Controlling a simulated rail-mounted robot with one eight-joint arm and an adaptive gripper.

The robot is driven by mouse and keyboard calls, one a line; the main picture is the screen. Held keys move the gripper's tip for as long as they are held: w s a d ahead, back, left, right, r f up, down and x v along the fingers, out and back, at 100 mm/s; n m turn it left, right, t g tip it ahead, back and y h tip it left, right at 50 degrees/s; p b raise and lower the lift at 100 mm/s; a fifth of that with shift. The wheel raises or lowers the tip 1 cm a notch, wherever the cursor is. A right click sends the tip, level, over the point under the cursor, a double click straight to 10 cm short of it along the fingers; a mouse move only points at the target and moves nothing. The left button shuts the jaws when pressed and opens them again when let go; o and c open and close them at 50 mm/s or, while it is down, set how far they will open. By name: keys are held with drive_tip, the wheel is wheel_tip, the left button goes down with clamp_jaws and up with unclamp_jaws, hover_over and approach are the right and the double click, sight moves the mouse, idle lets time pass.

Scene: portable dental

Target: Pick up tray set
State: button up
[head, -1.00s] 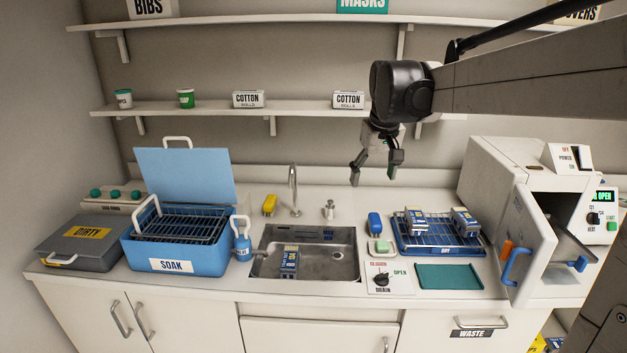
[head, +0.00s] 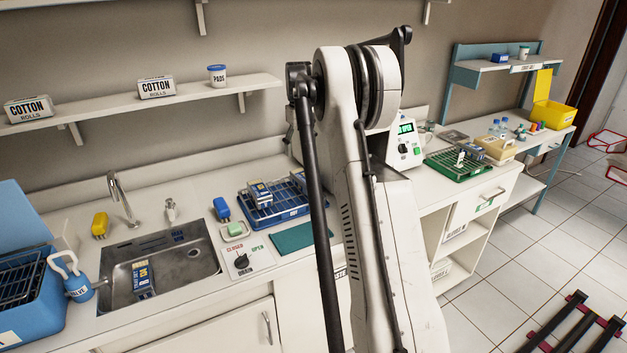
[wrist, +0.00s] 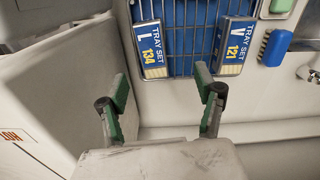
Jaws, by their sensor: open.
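In the wrist view, my gripper (wrist: 162,85) is open and empty, its green-padded fingers wide apart. Beyond the fingertips are two blue-and-white tray sets on the blue DRY rack (wrist: 190,66): L 134 (wrist: 152,50) at left and V 121 (wrist: 234,46) at right. No contact with either shows. In the head view, a tray set (head: 260,193) lies on the DRY rack (head: 272,216); my arm hides part of the rack's right side and my gripper. Another tray set (head: 142,277) lies in the sink (head: 185,278).
A blue brush (wrist: 274,48) and green soap (wrist: 281,6) lie beside the rack. A teal mat (head: 296,238) lies before it. A green rack (head: 455,168) with a tray set stands on the right counter. The SOAK bin (head: 40,310) is at far left.

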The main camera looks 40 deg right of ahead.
sight(304, 175)
drive_tip(key=f, duration=0.3)
drive_tip(key=d+f, duration=0.1)
drive_tip(key=f, duration=0.5)
drive_tip(key=shift+d+f+p, duration=0.2)
drive_tip(key=shift+f+p, duration=0.05)
drive_tip(key=shift+p, duration=0.05)
drive_tip(key=f, duration=0.2)
drive_tip(key=w+f+p, duration=0.1)
drive_tip(key=f, duration=0.1)
drive_tip(key=shift+d+f, duration=0.1)
drive_tip(key=shift+d, duration=0.2)
drive_tip(key=shift+f, duration=0.45)
drive_tip(key=shift+c, duration=0.4)
drive_tip(key=c, duration=1.4)
